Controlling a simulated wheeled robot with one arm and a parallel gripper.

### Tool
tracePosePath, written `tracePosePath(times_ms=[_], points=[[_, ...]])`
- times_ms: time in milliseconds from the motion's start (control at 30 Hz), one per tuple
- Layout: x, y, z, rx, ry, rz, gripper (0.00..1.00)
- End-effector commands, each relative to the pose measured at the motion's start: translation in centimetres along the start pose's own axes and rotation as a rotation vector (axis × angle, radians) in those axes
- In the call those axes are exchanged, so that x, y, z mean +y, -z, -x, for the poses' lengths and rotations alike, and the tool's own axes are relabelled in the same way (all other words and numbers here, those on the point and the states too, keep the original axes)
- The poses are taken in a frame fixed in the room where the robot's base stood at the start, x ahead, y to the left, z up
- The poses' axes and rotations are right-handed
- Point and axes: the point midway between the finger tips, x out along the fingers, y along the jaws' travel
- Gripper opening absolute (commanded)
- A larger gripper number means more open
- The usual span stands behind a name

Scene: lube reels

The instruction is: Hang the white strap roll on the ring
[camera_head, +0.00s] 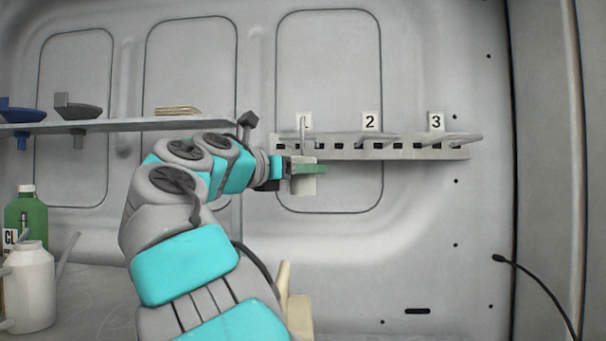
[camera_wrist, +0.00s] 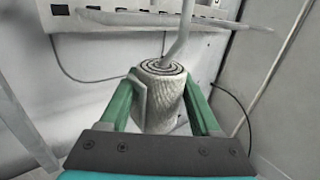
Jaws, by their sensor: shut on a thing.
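The white strap roll (camera_wrist: 163,100) stands upright between the green fingers of my gripper (camera_wrist: 162,80), which is shut on it. Its spiral top faces up in the wrist view. In the head view the roll (camera_head: 302,187) hangs just below the rail at label 1, with a green finger (camera_head: 312,169) across it. A pale bent metal rod (camera_wrist: 182,30), seemingly part of the ring at label 1 (camera_head: 303,124), reaches down to the roll's top. I cannot tell whether its end is inside the roll's centre or only in front of it.
A slotted metal rail (camera_head: 345,153) on the wall carries loops at labels 2 (camera_head: 370,121) and 3 (camera_head: 436,121). A shelf (camera_head: 120,125) with blue and grey parts is at left. A green bottle (camera_head: 30,215) and white jug (camera_head: 30,288) stand lower left. Wall below the rail is clear.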

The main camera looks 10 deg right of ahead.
Motion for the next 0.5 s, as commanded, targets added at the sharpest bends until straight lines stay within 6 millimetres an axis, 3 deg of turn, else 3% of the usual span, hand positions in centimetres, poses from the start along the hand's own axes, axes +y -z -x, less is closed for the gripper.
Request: tracePosePath(times_ms=[500], points=[[0.5,1.3,-0.9,-0.001,0.002,0.000,0.00]])
